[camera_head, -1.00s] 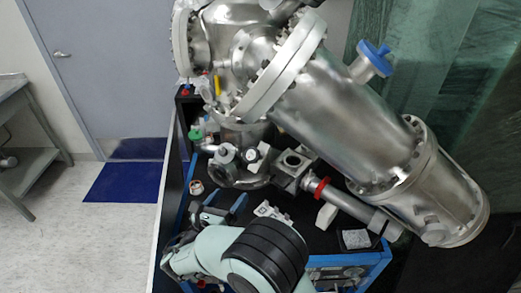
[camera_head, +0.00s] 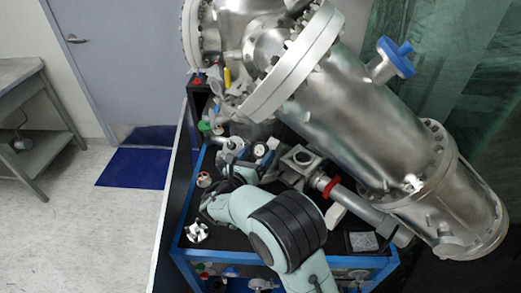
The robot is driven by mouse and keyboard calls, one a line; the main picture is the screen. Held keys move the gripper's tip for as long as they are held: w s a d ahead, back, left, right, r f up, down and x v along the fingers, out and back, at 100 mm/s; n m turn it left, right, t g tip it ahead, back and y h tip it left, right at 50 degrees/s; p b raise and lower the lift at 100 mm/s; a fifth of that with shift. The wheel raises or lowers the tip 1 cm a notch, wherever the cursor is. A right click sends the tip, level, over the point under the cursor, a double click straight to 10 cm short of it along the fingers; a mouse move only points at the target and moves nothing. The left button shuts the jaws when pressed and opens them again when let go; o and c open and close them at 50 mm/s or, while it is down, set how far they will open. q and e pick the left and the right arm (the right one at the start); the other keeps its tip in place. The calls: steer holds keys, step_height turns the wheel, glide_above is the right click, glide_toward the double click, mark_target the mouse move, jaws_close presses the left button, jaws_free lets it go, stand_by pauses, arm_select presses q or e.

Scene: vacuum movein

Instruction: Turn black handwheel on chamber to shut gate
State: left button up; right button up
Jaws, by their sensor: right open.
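The steel chamber (camera_head: 365,125) fills the upper middle and right, a large cylinder tilted down to the right. A small round dark-rimmed part (camera_head: 260,150) shows at its lower port; I cannot tell whether this is the black handwheel. My right arm comes up from the bottom, and my right gripper (camera_head: 238,152) is open in front of the lower port, just left of this part. I cannot tell whether it touches anything. The arm and gripper hide part of the lower port. My left gripper is out of view.
The chamber stands over a blue-framed cart with a black top (camera_head: 225,236). A small metal fitting (camera_head: 197,232) lies on its left part. A blue-handled valve (camera_head: 396,57) and a red-ringed pipe (camera_head: 350,196) are at the right.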

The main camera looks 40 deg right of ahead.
steer(key=shift+x, duration=1.3)
steer(key=c, duration=1)
steer(key=shift+o, duration=0.2)
steer(key=shift+m, duration=0.3)
